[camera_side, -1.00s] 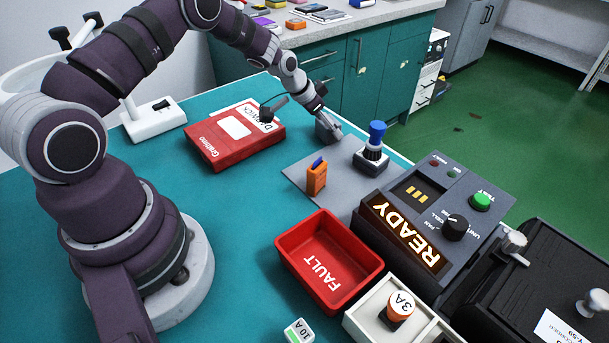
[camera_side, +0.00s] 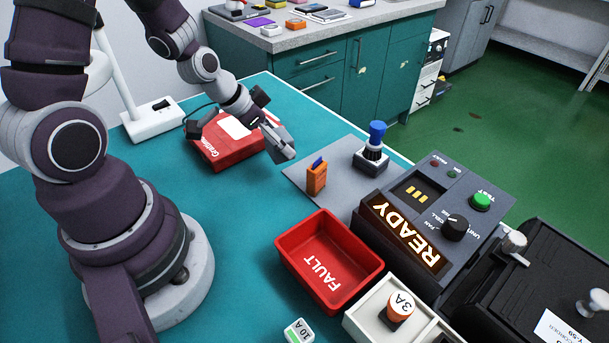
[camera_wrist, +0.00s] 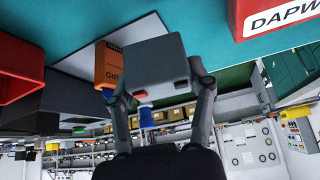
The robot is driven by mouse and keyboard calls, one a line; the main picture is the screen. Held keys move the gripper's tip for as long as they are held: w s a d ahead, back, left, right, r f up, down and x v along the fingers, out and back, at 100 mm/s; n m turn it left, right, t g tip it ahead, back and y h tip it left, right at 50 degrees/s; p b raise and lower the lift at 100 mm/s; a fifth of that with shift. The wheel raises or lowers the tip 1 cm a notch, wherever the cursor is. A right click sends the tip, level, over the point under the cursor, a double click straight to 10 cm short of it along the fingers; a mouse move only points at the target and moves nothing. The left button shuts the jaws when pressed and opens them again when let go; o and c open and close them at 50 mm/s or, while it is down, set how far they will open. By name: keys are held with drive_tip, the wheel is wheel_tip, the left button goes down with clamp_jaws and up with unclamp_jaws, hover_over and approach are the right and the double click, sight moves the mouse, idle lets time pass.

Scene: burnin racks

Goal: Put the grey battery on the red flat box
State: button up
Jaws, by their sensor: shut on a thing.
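The grey battery (camera_side: 281,151) is in the jaws of my gripper (camera_side: 272,133), held in the air between the red flat box and the grey mat. In the wrist view the grey battery (camera_wrist: 150,65) is a dark block between the two fingers of my gripper (camera_wrist: 160,95). The red flat box (camera_side: 216,158) lies on the teal table to the left of the battery, with a white label on top; my gripper and wrist hide part of it. Its corner also shows at the upper right of the wrist view (camera_wrist: 243,22).
An orange block (camera_side: 316,178) and a blue-topped part on a small base (camera_side: 374,150) stand on the grey mat (camera_side: 337,200). A red FAULT bin (camera_side: 291,262) and a READY console (camera_side: 390,232) are nearer. A white stand (camera_side: 155,122) is behind the box.

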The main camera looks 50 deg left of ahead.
drive_tip(key=shift+s+r, duration=0.1)
drive_tip(key=shift+s, duration=0.3)
drive_tip(key=w+a+r+n, duration=0.1)
drive_tip(key=a+r, duration=0.3)
drive_tip(key=a, duration=0.3)
wheel_tip(320, 180, up, 4)
drive_tip(key=n+y, duration=0.1)
drive_tip(key=y, duration=0.1)
hover_over(233, 127)
wheel_tip(233, 127, down, 10)
drive_tip(key=shift+r, duration=0.25)
drive_tip(key=shift+d, duration=0.1)
drive_tip(key=o, duration=1.2)
drive_tip(key=shift+f, duration=0.1)
drive_tip(key=shift+o, duration=0.2)
